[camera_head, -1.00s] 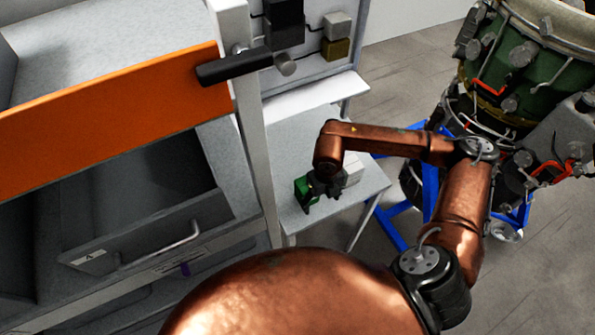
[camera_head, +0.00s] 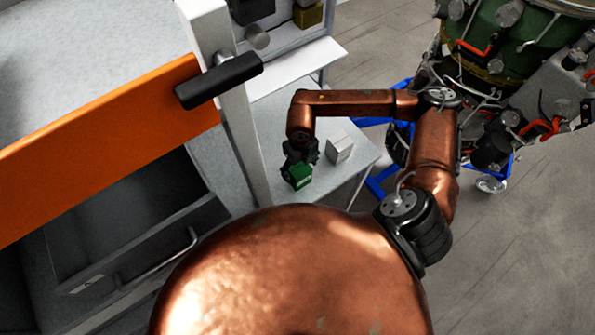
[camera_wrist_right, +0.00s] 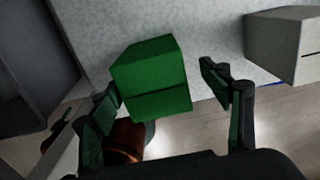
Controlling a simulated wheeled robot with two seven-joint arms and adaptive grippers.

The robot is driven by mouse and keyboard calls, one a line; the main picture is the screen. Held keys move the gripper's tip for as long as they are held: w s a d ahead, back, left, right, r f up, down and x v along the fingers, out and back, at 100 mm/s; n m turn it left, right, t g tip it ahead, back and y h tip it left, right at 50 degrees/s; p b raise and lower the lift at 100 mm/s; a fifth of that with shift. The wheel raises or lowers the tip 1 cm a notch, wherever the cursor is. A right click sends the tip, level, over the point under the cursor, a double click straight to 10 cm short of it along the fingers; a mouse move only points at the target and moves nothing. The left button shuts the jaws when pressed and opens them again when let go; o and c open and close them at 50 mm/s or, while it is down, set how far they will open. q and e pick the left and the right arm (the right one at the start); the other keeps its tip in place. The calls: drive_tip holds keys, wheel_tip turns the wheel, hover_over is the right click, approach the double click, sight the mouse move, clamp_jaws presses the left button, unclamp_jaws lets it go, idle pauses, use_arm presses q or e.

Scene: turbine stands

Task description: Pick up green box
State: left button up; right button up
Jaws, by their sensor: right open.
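The green box (camera_head: 298,176) sits on a small light table (camera_head: 273,113), right at my right gripper in the head view. My right gripper (camera_head: 300,158) is open and partly hides the box's back. In the right wrist view the green box (camera_wrist_right: 152,82) shows ahead of and between the two spread fingers of the gripper (camera_wrist_right: 165,100). The box is nearer the left finger, with a clear gap to the right finger. Whether the left finger touches it, I cannot tell. My left gripper does not show.
A white box (camera_head: 339,149) stands on the table to the right of the green one; it shows in the wrist view (camera_wrist_right: 285,42). A white post and orange panel (camera_head: 100,145) with a black handle (camera_head: 219,80) stand left. A turbine on a blue stand (camera_head: 490,182) is at right.

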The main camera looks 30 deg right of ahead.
drive_tip(key=shift+w+a+f+p, duration=0.1)
drive_tip(key=shift+f+p, duration=0.1)
drive_tip(key=shift+f, duration=0.5)
drive_tip(key=shift+s+a+f+p, duration=0.1)
drive_tip(key=shift+f+p, duration=0.1)
drive_tip(key=shift+f, duration=0.5)
drive_tip(key=shift+w+a+f+p, duration=0.1)
drive_tip(key=shift+f+p, duration=0.1)
drive_tip(key=shift+f, duration=0.5)
drive_tip(key=c, duration=1.8)
